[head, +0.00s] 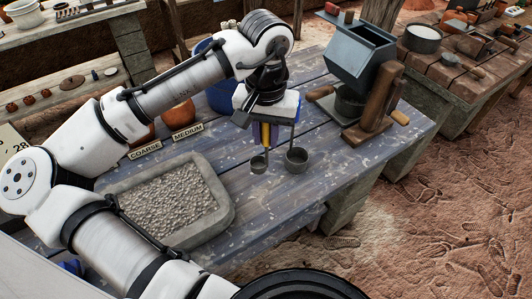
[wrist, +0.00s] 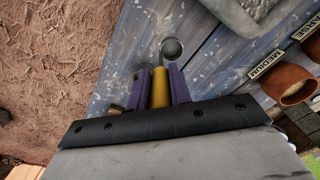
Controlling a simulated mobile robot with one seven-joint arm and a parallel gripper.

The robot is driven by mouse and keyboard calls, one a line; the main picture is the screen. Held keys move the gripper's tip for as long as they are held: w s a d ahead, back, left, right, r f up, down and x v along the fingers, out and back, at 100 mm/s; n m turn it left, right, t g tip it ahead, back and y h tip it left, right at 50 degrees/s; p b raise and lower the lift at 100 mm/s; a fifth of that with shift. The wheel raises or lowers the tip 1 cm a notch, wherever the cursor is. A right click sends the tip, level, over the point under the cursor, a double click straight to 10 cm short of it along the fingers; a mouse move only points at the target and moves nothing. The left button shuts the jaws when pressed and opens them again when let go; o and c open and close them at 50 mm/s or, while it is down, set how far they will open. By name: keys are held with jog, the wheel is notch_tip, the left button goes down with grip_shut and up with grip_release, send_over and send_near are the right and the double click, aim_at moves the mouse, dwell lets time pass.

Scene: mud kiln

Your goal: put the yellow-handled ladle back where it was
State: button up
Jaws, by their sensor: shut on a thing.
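My gripper (head: 265,136) hangs over the blue plank table and is shut on the yellow handle of a ladle (head: 265,134). The ladle points down, its small grey cup below the fingers. In the wrist view, my purple fingers (wrist: 160,90) lie on both sides of the yellow handle (wrist: 160,86), with a round grey cup (wrist: 172,48) beyond them. A second grey cup (head: 296,158) on a thin upright stem shows just right of the ladle in the head view. I cannot tell what holds its stem or whether either cup touches the table.
A stone trough of gravel (head: 228,207) lies left of my gripper. Orange pots (head: 179,112) stand behind COARSE and MEDIUM labels, near a blue bucket (head: 220,98). A grey hopper mill (head: 360,55) with wooden handles stands to the right. The table's front right is clear.

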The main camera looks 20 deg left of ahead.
notch_tip(320, 180, down, 7)
dwell(0.4)
jog(key=o, duration=0.9)
notch_tip(320, 180, up, 12)
jog(key=shift+r, duration=0.1)
dwell(0.3)
